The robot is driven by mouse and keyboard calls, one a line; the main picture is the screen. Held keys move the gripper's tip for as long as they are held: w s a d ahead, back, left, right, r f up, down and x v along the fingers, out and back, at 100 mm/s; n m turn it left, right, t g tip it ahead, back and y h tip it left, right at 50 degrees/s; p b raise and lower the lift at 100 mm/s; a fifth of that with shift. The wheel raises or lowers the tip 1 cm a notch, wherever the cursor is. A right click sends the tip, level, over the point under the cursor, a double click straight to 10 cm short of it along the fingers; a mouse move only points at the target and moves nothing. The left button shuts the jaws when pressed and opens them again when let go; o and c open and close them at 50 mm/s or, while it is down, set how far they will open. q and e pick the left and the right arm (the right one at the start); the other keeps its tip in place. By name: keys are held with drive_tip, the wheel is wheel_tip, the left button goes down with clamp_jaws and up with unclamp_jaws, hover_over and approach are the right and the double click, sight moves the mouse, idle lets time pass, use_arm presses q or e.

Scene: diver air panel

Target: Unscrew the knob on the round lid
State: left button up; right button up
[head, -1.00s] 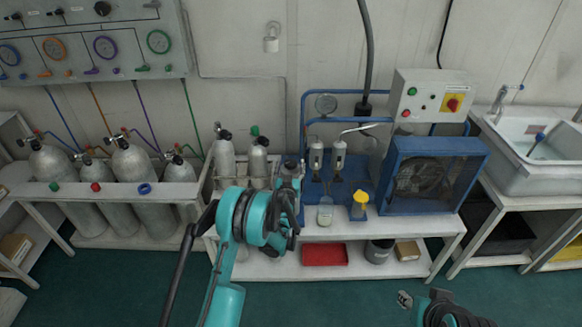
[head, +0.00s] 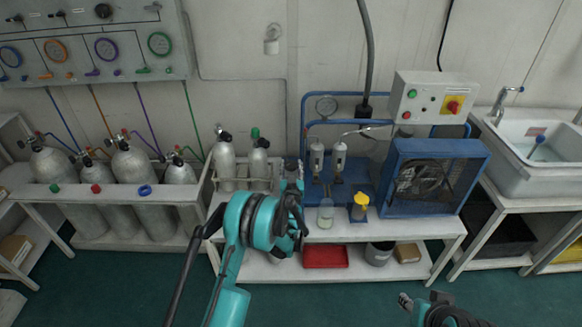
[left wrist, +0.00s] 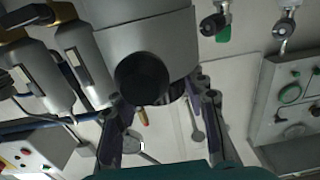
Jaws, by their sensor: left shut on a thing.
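A grey cylinder (left wrist: 140,35) with a round black knob (left wrist: 143,77) fills the upper middle of the left wrist view. The two fingers of my left gripper (left wrist: 160,105) reach up on either side of the knob and are shut on it; the exact contact is partly hidden. In the head view my left gripper (head: 291,186) is at a grey, dark-topped cylinder (head: 291,165) at the left end of the compressor bench; the lid and knob are too small to make out there. A part of my right arm, seemingly its gripper (head: 405,301), shows at the bottom edge, its jaws unclear.
The bench (head: 420,228) holds a clear jar (head: 325,213), a yellow-topped bottle (head: 359,206) and the blue compressor frame (head: 440,205). Two gas cylinders (head: 225,160) stand close left of the gripper. A red tray (head: 325,257) is on the lower shelf.

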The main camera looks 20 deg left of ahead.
use_arm(q)
drive_tip(key=n+g+y, duration=0.2)
drive_tip(key=y, duration=0.1)
drive_tip(key=n+g+y, duration=0.1)
drive_tip(key=n+y, duration=0.2)
drive_tip(key=shift+w+d+g+y, duration=0.1)
drive_tip(key=shift+d+g+y, duration=0.05)
drive_tip(key=shift+g+y, duration=0.25)
drive_tip(key=n+g+y, duration=0.4)
drive_tip(key=g, duration=0.2)
drive_tip(key=shift+n, duration=0.4)
drive_tip(key=shift+g+y, duration=0.3)
drive_tip(key=o, duration=1.2)
drive_tip(key=v, duration=1.1)
drive_tip(key=shift+s+d+f, duration=0.1)
drive_tip(key=shift+s+d, duration=0.1)
drive_tip(key=shift+d, duration=0.15)
